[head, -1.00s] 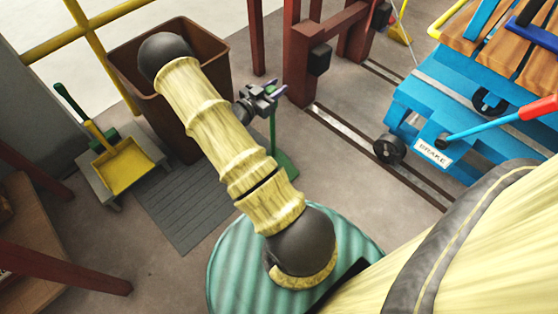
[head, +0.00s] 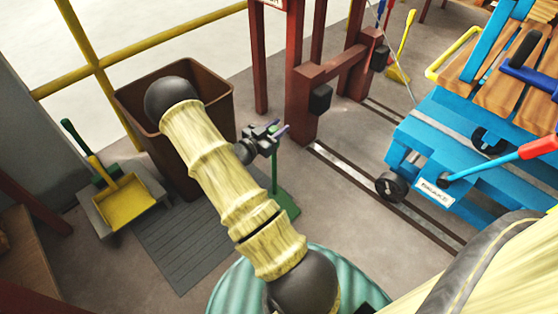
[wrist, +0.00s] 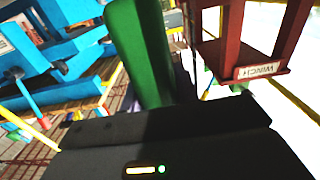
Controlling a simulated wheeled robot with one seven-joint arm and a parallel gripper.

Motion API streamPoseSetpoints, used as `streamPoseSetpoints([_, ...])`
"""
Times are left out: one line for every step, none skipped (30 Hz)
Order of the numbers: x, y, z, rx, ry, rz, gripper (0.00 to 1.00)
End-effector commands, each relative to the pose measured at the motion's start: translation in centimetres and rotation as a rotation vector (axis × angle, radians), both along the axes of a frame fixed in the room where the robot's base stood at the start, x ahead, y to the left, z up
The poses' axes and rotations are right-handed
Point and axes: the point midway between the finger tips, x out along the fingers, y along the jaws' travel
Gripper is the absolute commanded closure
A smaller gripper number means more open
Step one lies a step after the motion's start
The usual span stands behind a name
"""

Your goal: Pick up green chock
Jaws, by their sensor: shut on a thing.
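The green chock (head: 286,197) is in the head view, a green base with a thin upright green post rising to my gripper (head: 276,130). My gripper is shut on the top of the post, left of the rust-red frame. The green chock fills the upper middle of the wrist view (wrist: 142,50) as a large green block beyond the dark gripper body. The fingertips are hard to make out there. I cannot tell whether the base touches the floor.
A brown bin (head: 217,110) stands close behind my arm. A yellow dustpan (head: 123,203) is at the left. A blue cart (head: 420,150) with a red-handled lever stands on rails at the right. A rust-red frame (head: 303,110) stands behind the chock. A ribbed teal drum top (head: 235,285) is below.

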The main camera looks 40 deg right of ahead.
Motion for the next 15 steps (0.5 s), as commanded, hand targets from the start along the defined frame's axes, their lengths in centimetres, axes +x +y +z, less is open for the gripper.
streamPoseSetpoints([0.0,0.0,0.5,-0.004,-0.001,0.0,1.0])
streamPoseSetpoints([0.0,0.0,0.7,-0.004,-0.001,0.0,1.0])
streamPoseSetpoints([0.0,0.0,1.1,-0.004,-0.001,0.0,1.0])
streamPoseSetpoints([0.0,0.0,1.4,-0.005,-0.001,0.0,1.0])
streamPoseSetpoints([0.0,0.0,1.8,-0.005,-0.001,0.0,1.0])
streamPoseSetpoints([0.0,0.0,2.4,-0.005,-0.002,-0.001,1.0])
streamPoseSetpoints([0.0,0.0,2.9,-0.005,-0.002,0.0,1.0])
streamPoseSetpoints([0.0,0.0,3.4,-0.005,-0.003,0.0,1.0])
streamPoseSetpoints([0.0,0.0,4.1,-0.005,-0.003,0.0,1.0])
streamPoseSetpoints([0.1,0.0,4.7,-0.005,-0.003,0.0,1.0])
streamPoseSetpoints([0.1,0.0,5.3,-0.005,-0.004,0.0,1.0])
streamPoseSetpoints([0.1,0.0,6.1,-0.005,-0.004,0.0,1.0])
streamPoseSetpoints([0.1,0.0,6.6,-0.005,-0.004,0.0,1.0])
streamPoseSetpoints([0.0,0.0,7.1,-0.005,-0.003,0.0,1.0])
streamPoseSetpoints([0.0,0.0,7.8,-0.005,-0.002,0.0,1.0])
